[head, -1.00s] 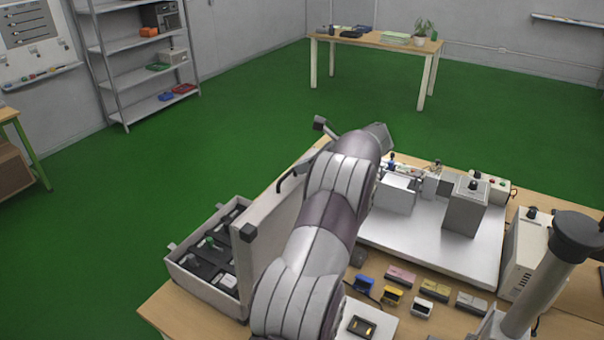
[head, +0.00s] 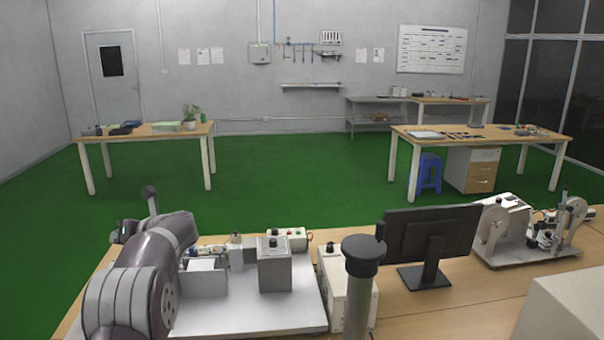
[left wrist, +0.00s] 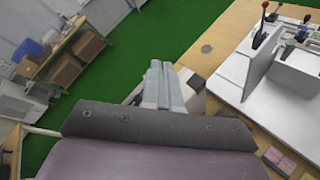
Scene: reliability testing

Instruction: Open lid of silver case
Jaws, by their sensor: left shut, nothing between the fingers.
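The body of the silver case is out of the head view now. In the left wrist view a pale grey piece (left wrist: 189,80) shows just behind the fingers. It looks like part of the case's raised lid, but most of it is hidden. My left gripper (left wrist: 157,66) is shut with its fingers together and nothing between them. I cannot tell whether it touches the lid. In the head view my left arm reaches in at the lower left and hides what lies behind it. My right gripper is in neither current view.
On the bench right of my left arm are a white base plate with a grey box (head: 273,265), a white unit (head: 346,290) and a black monitor (head: 430,235). A reel device (head: 525,235) stands farther right. Green floor lies open beyond the bench.

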